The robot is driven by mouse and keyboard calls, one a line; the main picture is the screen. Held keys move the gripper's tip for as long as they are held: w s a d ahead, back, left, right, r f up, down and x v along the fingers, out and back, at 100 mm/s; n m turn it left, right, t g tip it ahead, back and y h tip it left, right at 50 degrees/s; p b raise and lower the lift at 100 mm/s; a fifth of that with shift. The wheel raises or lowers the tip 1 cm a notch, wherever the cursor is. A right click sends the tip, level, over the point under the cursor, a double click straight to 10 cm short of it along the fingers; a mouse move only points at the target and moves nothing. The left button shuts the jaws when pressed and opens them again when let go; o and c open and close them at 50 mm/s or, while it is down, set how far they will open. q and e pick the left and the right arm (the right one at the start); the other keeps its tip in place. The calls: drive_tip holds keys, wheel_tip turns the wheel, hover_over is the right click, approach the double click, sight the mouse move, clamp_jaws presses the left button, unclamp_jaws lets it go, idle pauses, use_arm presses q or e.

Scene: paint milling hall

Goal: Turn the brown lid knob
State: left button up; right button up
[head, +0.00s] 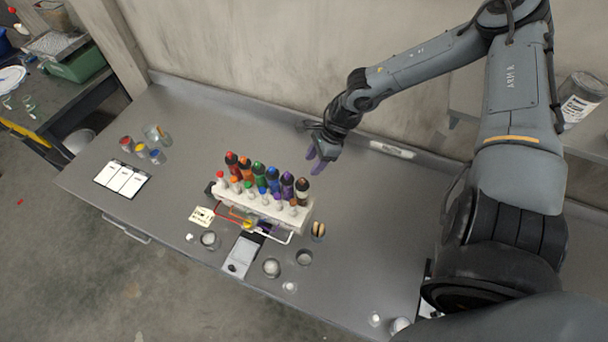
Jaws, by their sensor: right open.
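A white rack (306,217) stands on the grey bench and holds a back row of bottles with coloured lids. The bottle at its right end has a dark brown lid (303,183); it is small in the picture and its knob detail cannot be made out. A front row of smaller coloured knobs runs along the rack. My right gripper (317,161) has purple fingers and is open and empty. It shows just behind and above the brown-lidded bottle, apart from it. My left gripper is not in view.
A wall runs behind the bench (200,120).

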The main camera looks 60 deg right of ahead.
sight(302, 180)
drive_tip(key=b+x, duration=0.4)
drive_tip(key=x, duration=0.3)
drive_tip(key=shift+a+f, duration=0.1)
drive_tip(key=shift+f, duration=0.15)
drive_tip(key=shift+w+a+f+b, duration=0.1)
drive_tip(key=shift+w+f+b, duration=0.1)
drive_tip(key=shift+f+b, duration=0.3)
drive_tip(key=shift+r, duration=0.15)
clamp_jaws()
drive_tip(key=shift+m, duration=0.3)
